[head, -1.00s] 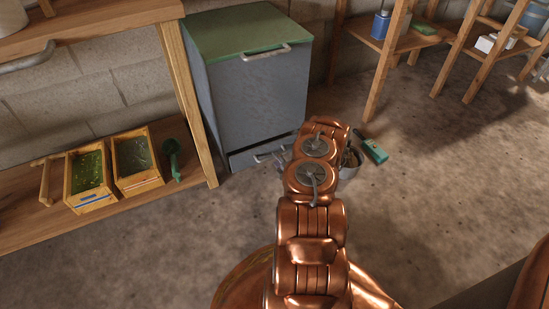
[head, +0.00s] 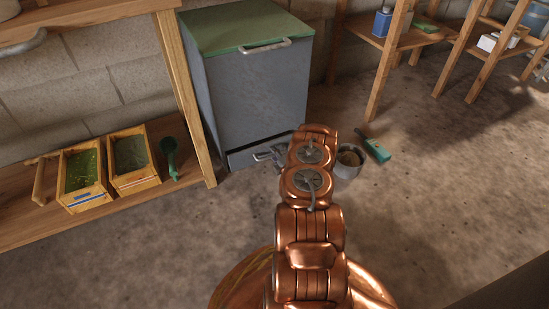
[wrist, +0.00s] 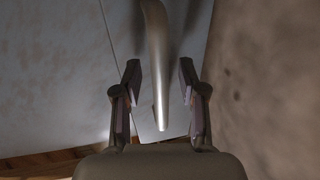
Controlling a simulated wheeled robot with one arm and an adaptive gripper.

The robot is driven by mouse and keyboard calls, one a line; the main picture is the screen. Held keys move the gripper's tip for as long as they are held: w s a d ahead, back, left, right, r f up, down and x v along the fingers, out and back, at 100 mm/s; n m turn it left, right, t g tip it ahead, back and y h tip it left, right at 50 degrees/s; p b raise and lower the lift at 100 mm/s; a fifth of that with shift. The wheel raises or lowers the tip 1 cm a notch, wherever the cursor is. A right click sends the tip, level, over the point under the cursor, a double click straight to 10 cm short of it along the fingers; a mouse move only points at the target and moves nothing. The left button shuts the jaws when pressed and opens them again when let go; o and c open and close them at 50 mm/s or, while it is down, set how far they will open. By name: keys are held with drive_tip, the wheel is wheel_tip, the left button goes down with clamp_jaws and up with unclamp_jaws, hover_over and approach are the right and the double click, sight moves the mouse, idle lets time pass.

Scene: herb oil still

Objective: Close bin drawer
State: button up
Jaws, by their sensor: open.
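The bin (head: 255,90) is a grey metal box with a green lid, standing against the block wall. Its drawer (head: 241,159) is low at the base; my gripper and arm hide its right part, and I cannot tell how far it stands out. My gripper (head: 268,155) is down by the drawer front, open. In the wrist view a pale metal handle bar (wrist: 158,70) runs between the two open fingers (wrist: 160,92), apart from both. The pale panel (wrist: 60,70) behind it fills the left side.
A bucket (head: 347,163) and a green-handled brush (head: 377,150) are on the floor right of my arm. Wooden boxes (head: 135,183) and a green scoop (head: 170,155) are on the low shelf at left. A table leg (head: 187,105) stands close left of the bin.

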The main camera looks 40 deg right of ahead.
drive_tip(key=shift+w, duration=0.1)
drive_tip(key=shift+c, duration=0.3)
clamp_jaws()
idle(0.4)
